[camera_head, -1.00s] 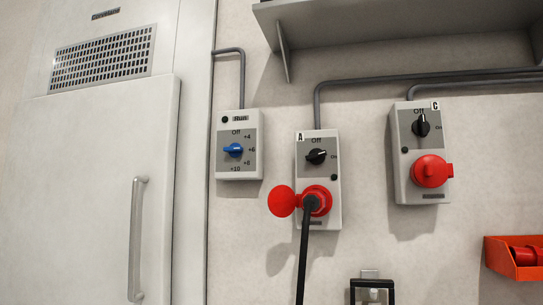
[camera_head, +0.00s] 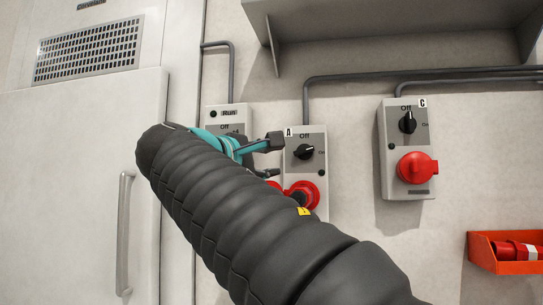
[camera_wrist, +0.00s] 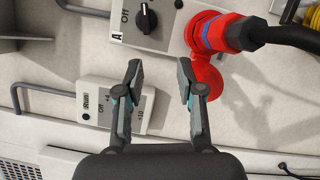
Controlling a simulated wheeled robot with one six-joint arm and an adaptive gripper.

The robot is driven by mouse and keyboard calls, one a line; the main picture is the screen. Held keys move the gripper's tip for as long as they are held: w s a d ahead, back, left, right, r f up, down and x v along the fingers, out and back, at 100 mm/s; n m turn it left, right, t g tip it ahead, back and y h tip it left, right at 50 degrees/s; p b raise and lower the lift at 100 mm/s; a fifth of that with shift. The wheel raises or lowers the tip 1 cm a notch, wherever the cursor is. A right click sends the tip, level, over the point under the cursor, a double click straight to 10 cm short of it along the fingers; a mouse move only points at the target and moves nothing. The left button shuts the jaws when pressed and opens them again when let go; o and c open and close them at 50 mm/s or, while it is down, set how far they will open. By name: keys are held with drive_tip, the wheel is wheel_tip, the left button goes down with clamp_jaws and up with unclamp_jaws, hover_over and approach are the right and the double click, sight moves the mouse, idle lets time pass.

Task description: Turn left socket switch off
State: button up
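The left socket box, marked A (camera_head: 312,172), is on the wall right of my gripper in the head view. Its black switch knob (camera_head: 304,152) lies roughly sideways, toward the On mark, with Off printed above. In the wrist view the knob (camera_wrist: 147,18) is at the top, beyond the fingertips, beside the Off label. My gripper (camera_head: 272,158) is open and empty, left of the knob. In the wrist view its fingers (camera_wrist: 159,78) are apart, and neither visibly touches the knob. My arm hides part of box A and its plug in the head view.
Socket box C (camera_head: 391,185) is farther right, its knob upright. The blue-knob controller (camera_wrist: 150,100) is partly hidden by my arm. A red plug with black cable (camera_wrist: 240,33) sticks out beside knob A. A grey shelf (camera_head: 390,30) overhangs; an orange bin (camera_head: 481,255) is lower right.

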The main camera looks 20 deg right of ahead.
sight(299, 152)
drive_tip(key=shift+h, duration=0.5)
drive_tip(key=x, duration=0.4)
drive_tip(key=r+p+x, duration=0.1)
drive_tip(key=x, duration=0.4)
drive_tip(key=p+x, duration=0.1)
drive_tip(key=x, duration=0.3)
drive_tip(key=shift+w+d+r, duration=0.15)
drive_tip(key=shift+d+r, duration=0.1)
drive_tip(key=shift+r, duration=0.05)
clamp_jaws()
